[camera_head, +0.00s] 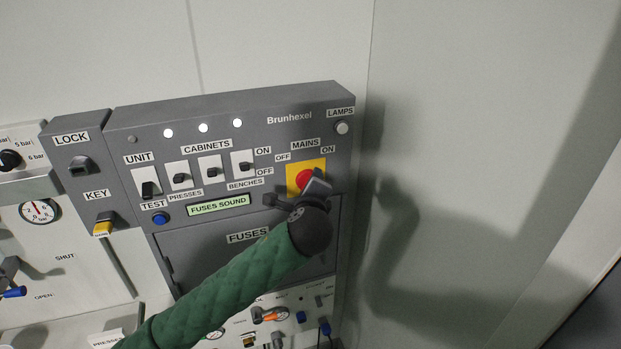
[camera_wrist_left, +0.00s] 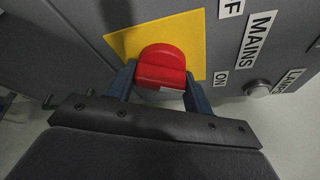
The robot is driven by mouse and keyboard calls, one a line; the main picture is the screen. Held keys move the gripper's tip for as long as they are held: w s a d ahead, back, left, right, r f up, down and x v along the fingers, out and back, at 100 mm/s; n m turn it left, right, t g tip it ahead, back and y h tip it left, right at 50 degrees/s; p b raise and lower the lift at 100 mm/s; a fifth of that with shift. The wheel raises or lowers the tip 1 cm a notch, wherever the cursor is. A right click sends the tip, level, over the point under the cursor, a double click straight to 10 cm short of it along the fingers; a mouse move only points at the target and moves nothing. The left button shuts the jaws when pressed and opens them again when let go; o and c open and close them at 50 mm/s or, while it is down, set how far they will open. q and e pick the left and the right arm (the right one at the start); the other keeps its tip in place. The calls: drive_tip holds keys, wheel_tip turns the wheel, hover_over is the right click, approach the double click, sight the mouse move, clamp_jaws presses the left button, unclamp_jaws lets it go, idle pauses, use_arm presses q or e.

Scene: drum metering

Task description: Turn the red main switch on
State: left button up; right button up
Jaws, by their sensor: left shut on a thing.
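The red main switch (camera_head: 305,179) sits on a yellow plate (camera_head: 293,168) under the MAINS label, at the right of the grey panel. OFF is marked to its upper left and ON to its upper right. My left gripper (camera_head: 316,187) is at the switch and covers part of it. In the left wrist view the red switch (camera_wrist_left: 162,67) stands between the two blue fingers of my left gripper (camera_wrist_left: 160,85), which is shut on its handle. The exact angle of the handle is hard to tell. My right gripper is not in view.
Left of the switch are the toggle switches (camera_head: 211,168) and a display (camera_head: 219,204) reading FUSES SOUND. A LAMPS button (camera_head: 342,128) is at the upper right. The FUSES door (camera_head: 200,250) lies below, behind my arm. A bare wall (camera_head: 450,150) is at the right.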

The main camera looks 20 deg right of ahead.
use_arm(q)
drive_tip(key=shift+m+y+p, duration=0.3)
drive_tip(key=shift+m+p, duration=0.5)
drive_tip(key=shift+f+m+g+y+p, duration=0.1)
drive_tip(key=shift+m+g+y+p, duration=0.2)
drive_tip(key=o, duration=1)
